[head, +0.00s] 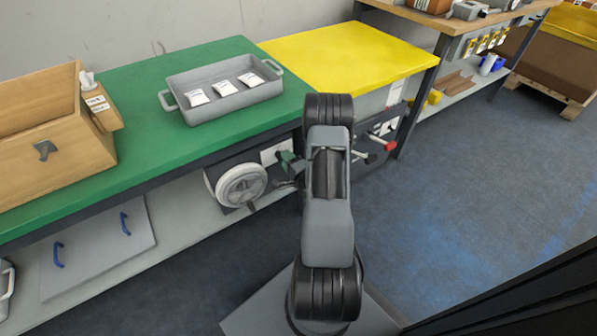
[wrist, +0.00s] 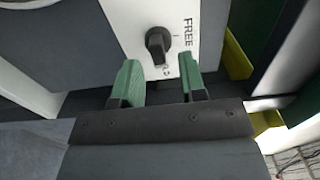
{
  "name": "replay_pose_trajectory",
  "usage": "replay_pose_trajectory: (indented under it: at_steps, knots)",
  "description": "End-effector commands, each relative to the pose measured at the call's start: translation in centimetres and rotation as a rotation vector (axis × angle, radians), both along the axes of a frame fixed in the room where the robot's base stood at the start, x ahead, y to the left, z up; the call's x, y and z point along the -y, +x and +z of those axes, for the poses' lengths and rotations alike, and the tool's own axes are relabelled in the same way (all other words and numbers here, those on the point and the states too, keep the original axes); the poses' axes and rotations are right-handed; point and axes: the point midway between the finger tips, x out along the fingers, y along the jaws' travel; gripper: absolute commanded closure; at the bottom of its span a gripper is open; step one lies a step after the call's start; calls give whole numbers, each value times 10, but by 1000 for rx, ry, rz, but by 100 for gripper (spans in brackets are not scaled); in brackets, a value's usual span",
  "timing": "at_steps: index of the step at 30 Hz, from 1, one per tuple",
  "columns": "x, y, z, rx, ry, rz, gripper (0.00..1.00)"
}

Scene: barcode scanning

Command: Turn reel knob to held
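The reel knob (wrist: 158,43) is a small black turn knob on a white plate in the wrist view. The plate (wrist: 132,18) carries the word FREE to the knob's right and a second, partly legible label below it. I cannot tell surely which mark the knob points to. My gripper (wrist: 160,82) has two green fingers spread apart, empty, with the knob just beyond their tips and not touching. In the head view my gripper (head: 287,162) is beside the white plate (head: 276,151) under the bench; the knob cannot be made out there. The hose reel (head: 241,186) is left of it.
A green bench top (head: 140,92) and a yellow one (head: 345,55) overhang the panel. A red-handled valve (head: 388,146) is right of my arm. A grey tray (head: 222,108) with white packets and a wooden box (head: 42,110) stand above. Floor at right is clear.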

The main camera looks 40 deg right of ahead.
Motion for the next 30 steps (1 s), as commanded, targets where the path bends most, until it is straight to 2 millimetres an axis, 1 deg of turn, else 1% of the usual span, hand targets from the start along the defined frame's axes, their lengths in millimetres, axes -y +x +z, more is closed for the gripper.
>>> replay_pose_trajectory:
  at_steps: [1,9,15,18,21,25,30]
  knots:
    - [-1,-10,2,-3,2,-3,62]
    - [-8,-65,2,-3,4,-6,62]
    - [-13,-98,2,-1,4,-5,62]
    - [-14,-110,0,-3,2,-4,62]
    - [-15,-117,0,-1,2,-3,62]
    - [-17,-121,1,0,1,-1,62]
    - [-17,-122,0,0,1,-1,62]
